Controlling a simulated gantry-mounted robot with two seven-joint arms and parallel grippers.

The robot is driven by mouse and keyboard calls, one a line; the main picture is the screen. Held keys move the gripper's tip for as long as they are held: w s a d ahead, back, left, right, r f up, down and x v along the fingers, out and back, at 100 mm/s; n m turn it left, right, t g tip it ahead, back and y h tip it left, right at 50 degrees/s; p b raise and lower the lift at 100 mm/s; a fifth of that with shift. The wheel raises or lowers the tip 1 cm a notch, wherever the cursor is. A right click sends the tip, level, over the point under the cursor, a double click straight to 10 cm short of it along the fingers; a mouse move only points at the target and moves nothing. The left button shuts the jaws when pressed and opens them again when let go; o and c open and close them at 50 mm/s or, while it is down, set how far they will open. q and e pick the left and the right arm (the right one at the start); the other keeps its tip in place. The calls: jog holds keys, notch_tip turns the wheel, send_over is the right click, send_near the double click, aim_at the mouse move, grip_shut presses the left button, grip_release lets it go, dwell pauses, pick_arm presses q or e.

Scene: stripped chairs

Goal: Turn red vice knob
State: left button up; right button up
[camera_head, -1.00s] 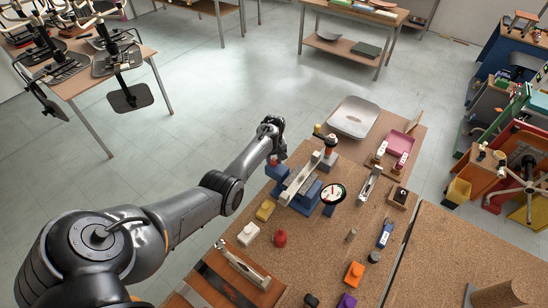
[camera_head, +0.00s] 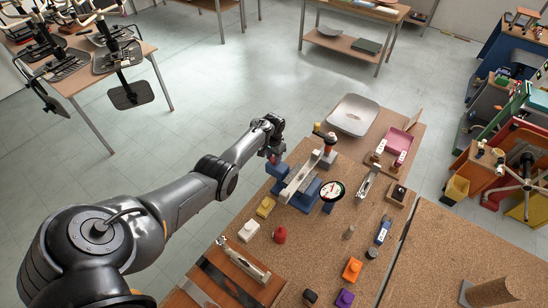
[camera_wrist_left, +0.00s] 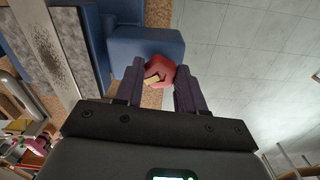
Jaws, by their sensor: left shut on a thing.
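A blue vice (camera_head: 303,188) with light metal jaws stands near the left edge of the cork-topped bench. Its red knob (camera_wrist_left: 158,72), with a small yellow mark, shows in the left wrist view at the end of the vice's blue block (camera_wrist_left: 145,43). My left gripper (camera_wrist_left: 159,76) has its two dark fingers on either side of the red knob and is shut on it. In the head view the left gripper (camera_head: 272,150) is at the vice's far left end, and the knob is only partly visible there. My right gripper is not in view.
A dial gauge (camera_head: 332,191) stands just right of the vice. A yellow block (camera_head: 265,207), a white block (camera_head: 249,230) and a red piece (camera_head: 280,234) sit in front of it. A grey tray (camera_head: 354,115) lies behind. Open floor (camera_head: 190,115) is left of the bench.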

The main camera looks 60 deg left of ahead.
pick_arm(q)
jog(key=m, duration=0.2)
jog(key=shift+s+a+f+m, duration=0.1)
jog(key=shift+a+f+m, duration=0.1)
jog(key=shift+m, duration=0.2)
jog(key=m, duration=0.2)
jog(key=shift+m+b, duration=0.4)
jog(key=m+b, duration=0.1)
jog(key=m, duration=0.3)
jog(key=shift+a+m, duration=0.1)
jog(key=shift+m, duration=0.2)
jog(key=shift+r+m+b, duration=0.1)
jog(key=shift+m+b, duration=0.2)
jog(key=shift+m, duration=0.1)
jog(key=o, duration=1)
jog(key=shift+a, duration=0.1)
jog(key=shift+o, duration=0.2)
